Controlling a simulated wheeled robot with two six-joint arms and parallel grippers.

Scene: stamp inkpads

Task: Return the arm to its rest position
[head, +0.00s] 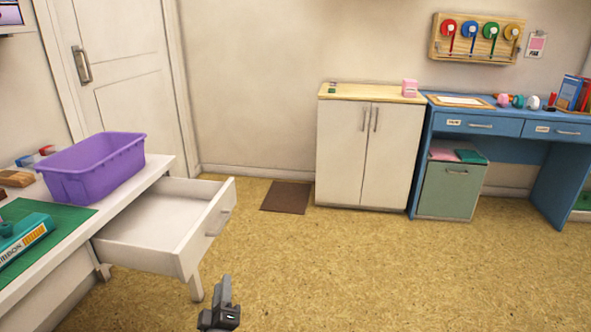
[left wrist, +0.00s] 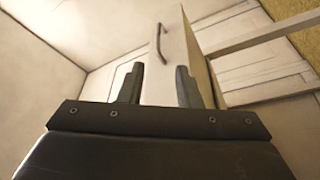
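My left gripper (head: 222,303) shows at the bottom of the head view, above the floor and in front of the open drawer, apart from it. In the left wrist view my left gripper (left wrist: 160,82) has its two dark fingers spread wide, with nothing between them. Beyond the fingers is a white panel with a bar handle (left wrist: 162,43); I cannot tell for sure whether it is the drawer front. My right gripper is not in view.
A white drawer (head: 213,236) stands pulled out, empty, from the table at left. A purple bin (head: 95,168) and a ribbon box (head: 22,240) are on that table. A white cabinet (head: 366,152) and blue desk (head: 505,127) stand at the back. The middle floor is clear.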

